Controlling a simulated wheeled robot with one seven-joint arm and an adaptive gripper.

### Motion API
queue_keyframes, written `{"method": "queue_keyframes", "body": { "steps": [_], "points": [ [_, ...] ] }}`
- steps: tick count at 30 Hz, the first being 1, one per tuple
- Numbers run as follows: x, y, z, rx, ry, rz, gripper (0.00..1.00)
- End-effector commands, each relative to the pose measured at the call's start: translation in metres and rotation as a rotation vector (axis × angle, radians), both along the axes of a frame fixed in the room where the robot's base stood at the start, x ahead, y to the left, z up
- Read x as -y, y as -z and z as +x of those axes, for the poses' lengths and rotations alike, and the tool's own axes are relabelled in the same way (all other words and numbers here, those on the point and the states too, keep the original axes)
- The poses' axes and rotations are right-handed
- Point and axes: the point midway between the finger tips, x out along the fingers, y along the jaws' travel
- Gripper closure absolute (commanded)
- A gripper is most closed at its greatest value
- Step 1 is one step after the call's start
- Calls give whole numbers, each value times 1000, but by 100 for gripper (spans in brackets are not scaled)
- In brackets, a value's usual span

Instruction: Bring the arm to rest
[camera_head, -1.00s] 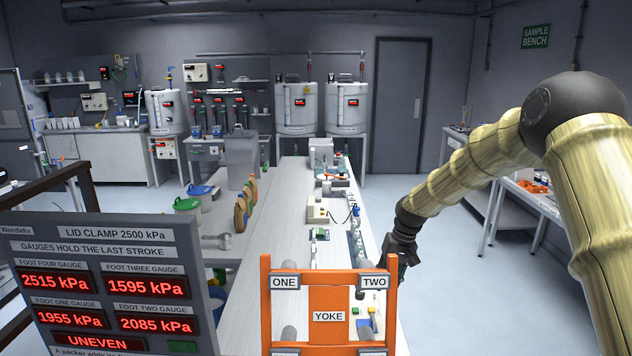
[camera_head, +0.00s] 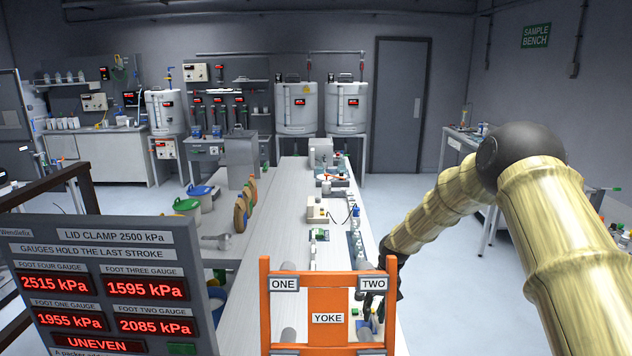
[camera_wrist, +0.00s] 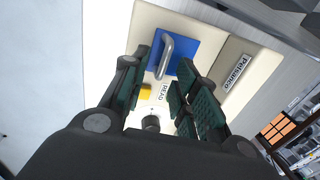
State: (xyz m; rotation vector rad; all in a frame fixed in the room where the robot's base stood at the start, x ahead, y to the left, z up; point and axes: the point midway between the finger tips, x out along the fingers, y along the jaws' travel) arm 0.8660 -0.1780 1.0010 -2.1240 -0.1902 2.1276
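My gripper (camera_wrist: 160,100) shows in the wrist view with its two dark green padded fingers apart and nothing between them. My arm reaches in from the right, bent at the elbow.
The gauge panel (camera_head: 110,225) at the lower left reads 2515, 1595, 1955 and 2085 kPa, and UNEVEN. The long bench (camera_head: 285,225) carries bottles, pails and small devices. Open floor (camera_head: 450,270) lies right of the bench.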

Motion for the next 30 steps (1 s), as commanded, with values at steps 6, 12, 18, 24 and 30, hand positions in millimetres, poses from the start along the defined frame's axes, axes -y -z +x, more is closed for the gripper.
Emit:
{"method": "queue_keyframes", "body": {
  "steps": [6,12,18,24,30],
  "points": [
    [-4,-7,0,1,0,-64,71],
    [1,-27,0,1,2,-60,71],
    [4,-52,1,2,2,-60,71],
    [7,-77,1,3,1,-60,71],
    [10,-104,1,3,1,-60,71]
  ]
}}
